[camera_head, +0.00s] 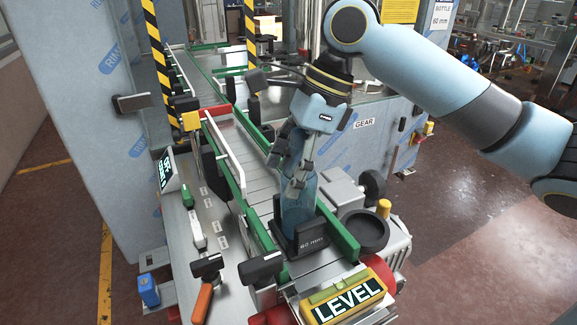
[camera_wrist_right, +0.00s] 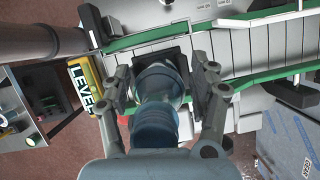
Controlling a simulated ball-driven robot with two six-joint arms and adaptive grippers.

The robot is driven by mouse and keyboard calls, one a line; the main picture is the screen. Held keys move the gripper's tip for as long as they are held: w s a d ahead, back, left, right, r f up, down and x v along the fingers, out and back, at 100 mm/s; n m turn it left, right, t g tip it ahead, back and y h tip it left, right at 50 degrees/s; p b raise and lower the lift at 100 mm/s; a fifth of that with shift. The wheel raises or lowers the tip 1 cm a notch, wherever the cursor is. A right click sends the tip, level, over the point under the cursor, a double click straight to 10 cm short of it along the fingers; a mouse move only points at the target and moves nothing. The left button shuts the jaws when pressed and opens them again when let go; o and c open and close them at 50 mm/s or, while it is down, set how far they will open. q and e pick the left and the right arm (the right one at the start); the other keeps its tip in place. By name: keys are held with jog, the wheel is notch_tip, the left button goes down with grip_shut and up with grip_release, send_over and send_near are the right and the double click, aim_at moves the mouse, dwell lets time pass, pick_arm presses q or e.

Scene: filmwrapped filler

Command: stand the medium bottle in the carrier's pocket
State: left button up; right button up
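The medium bottle (camera_head: 298,205) is translucent blue and stands about upright, its base at the black carrier (camera_head: 312,244) marked "60 mm". The base looks to be inside the pocket, but the carrier's front wall hides its bottom. In the right wrist view the bottle (camera_wrist_right: 157,88) is seen from above, with the dark carrier (camera_wrist_right: 172,50) beyond it. My right gripper (camera_head: 297,168) reaches down over the bottle's upper part. In the wrist view its fingers (camera_wrist_right: 160,88) flank the bottle, with a small gap seeming to show on each side. My left gripper is not in view.
The carrier stands on a conveyor (camera_head: 252,145) between green side rails (camera_head: 338,235). A yellow "LEVEL" sign (camera_head: 343,300) is at the near end. A black round dish (camera_head: 366,232) is to the right.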

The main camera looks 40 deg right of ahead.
jog(key=shift+o, duration=0.8)
jog(key=v, duration=1)
jog(key=shift+d+f, duration=0.1)
jog(key=shift+v, duration=1.2)
